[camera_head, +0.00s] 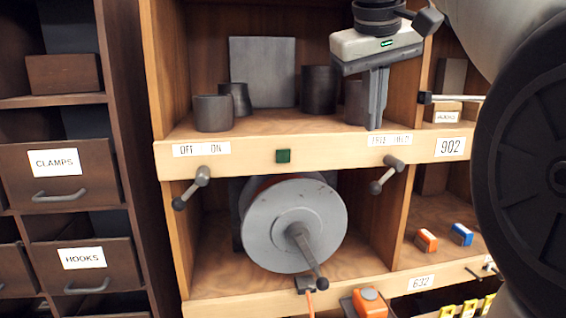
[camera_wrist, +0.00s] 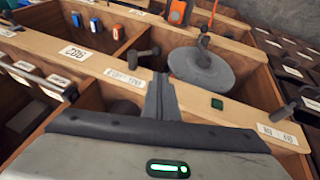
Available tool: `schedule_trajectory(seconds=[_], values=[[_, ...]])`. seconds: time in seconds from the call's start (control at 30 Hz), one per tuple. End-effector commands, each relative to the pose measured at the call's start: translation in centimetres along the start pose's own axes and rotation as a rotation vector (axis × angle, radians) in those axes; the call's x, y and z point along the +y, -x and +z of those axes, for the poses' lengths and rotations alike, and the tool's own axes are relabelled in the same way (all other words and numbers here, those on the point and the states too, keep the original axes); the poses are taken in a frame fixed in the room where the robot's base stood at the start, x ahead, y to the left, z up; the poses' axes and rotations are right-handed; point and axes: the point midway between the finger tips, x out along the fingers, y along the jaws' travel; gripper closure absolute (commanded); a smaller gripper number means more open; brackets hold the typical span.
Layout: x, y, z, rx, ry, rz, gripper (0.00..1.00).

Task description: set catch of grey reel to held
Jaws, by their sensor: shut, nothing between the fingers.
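The grey reel (camera_head: 296,222) sits in the lower middle compartment, with a crank handle sticking out of its hub; it also shows in the wrist view (camera_wrist: 205,68). A lever (camera_head: 386,176) hangs on the shelf edge at the reel's upper right, under a label (camera_head: 390,140) that seems to read FREE and HELD. Its knobbed end slants down-left, toward the FREE side. The lever also shows in the wrist view (camera_wrist: 140,58). My gripper (camera_head: 374,126) points down, shut and empty, above and apart from this lever, by the FREE/HELD label.
A second lever (camera_head: 192,187) hangs under an OFF/ON label (camera_head: 202,149) at left. A green square (camera_head: 283,156) sits between the labels. Dark cups (camera_head: 214,113) and a grey plate (camera_head: 262,72) stand on the upper shelf. Upright dividers flank the reel's compartment.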

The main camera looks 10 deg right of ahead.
Motion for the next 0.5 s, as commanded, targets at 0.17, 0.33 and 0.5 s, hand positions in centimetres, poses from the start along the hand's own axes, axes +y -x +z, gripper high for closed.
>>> schedule_trajectory(seconds=[0.17, 0.33, 0.5], values=[[0.0, -0.1, 0.0, 0.000, 0.000, 0.000, 1.00], [-0.1, -1.4, 0.1, -0.001, 0.000, 0.000, 1.00], [-0.1, -4.7, 0.1, -0.003, 0.000, -0.001, 1.00]])
